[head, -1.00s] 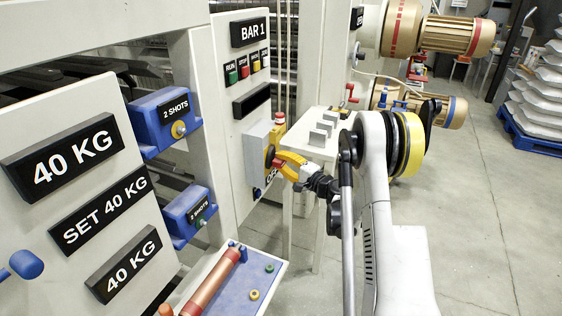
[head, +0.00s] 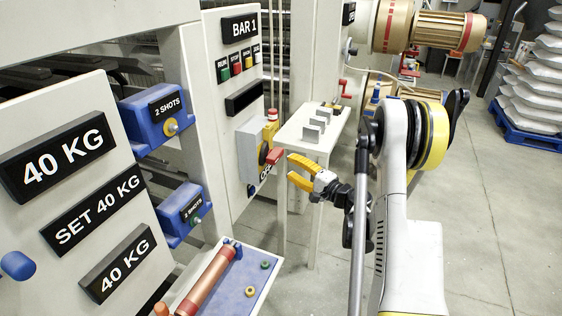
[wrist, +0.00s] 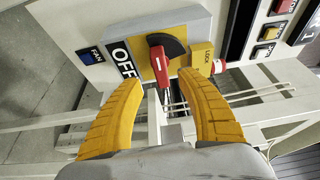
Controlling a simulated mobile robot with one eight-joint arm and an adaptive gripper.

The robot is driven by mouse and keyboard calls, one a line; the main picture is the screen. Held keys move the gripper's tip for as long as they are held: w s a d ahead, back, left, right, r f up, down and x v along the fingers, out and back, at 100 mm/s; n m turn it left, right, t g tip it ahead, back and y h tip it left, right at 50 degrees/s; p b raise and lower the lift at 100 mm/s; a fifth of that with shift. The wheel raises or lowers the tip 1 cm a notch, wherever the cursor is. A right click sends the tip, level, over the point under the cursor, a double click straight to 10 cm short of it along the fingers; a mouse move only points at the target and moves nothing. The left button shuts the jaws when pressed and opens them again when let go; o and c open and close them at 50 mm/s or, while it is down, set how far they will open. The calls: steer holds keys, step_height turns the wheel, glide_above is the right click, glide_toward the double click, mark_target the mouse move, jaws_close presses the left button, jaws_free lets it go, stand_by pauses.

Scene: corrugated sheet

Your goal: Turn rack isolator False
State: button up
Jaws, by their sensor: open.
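The rack isolator is a grey box (head: 247,148) on the BAR 1 panel, with a yellow plate, a black disc and a red handle (head: 274,156). In the wrist view the red handle (wrist: 158,66) runs roughly up and down the picture, between the OFF label (wrist: 122,58) on the left and a yellow tag (wrist: 202,58) on the right. My gripper (head: 291,170) has yellow fingers and is open and empty, apart from the handle, to its right in the head view. In the wrist view my gripper's fingertips (wrist: 161,80) frame the handle's near end from either side.
A white stand with grey plates (head: 312,128) is behind my gripper. Below left is a blue tray (head: 240,285) with a copper roller. Push buttons (head: 236,68) sit above the isolator. The floor (head: 480,200) at right is open.

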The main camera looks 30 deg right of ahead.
steer(key=v, duration=0.3)
steer(key=shift+s, duration=0.15)
stand_by(0.4)
steer(key=s+a+r+n+g, duration=0.3)
steer(key=a+r+n+g, duration=0.1)
steer(key=a, duration=0.5)
steer(key=s+a+r+n+g, duration=0.2)
steer(key=a+r+n+g, duration=0.15)
steer(key=a, duration=0.65)
steer(key=s+a+n+g+h, duration=0.1)
steer(key=s+a+n+h, duration=0.1)
steer(key=s, duration=0.9)
steer(key=s+a+r+n+g+h, duration=0.1)
steer(key=s+a+n+h, duration=0.2)
steer(key=s, duration=0.8)
steer(key=shift+n+g, duration=0.35)
steer(key=shift+n, duration=0.9)
steer(key=shift+w, duration=0.1)
